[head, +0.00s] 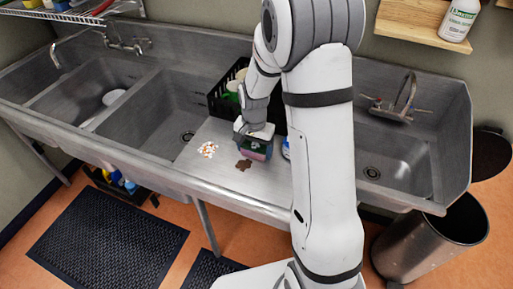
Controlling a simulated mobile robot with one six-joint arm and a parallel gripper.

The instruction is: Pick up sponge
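No item is clearly recognisable as a sponge in the head view. A small block with green and pinkish-purple faces (258,152) stands on the steel counter between the sinks and may be it. My gripper (254,136) points down directly above this block, at its top. The fingertips are too small and partly hidden, so I cannot tell whether they are open or shut, or touching the block. My arm covers the area right of the block.
A black crate (216,99) with dishes stands behind my gripper. A brown patch (243,165) and small pale-orange bits (208,149) lie on the counter. A blue-and-white item (286,148) is partly hidden by my arm. Sink basins (160,110) lie left and right.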

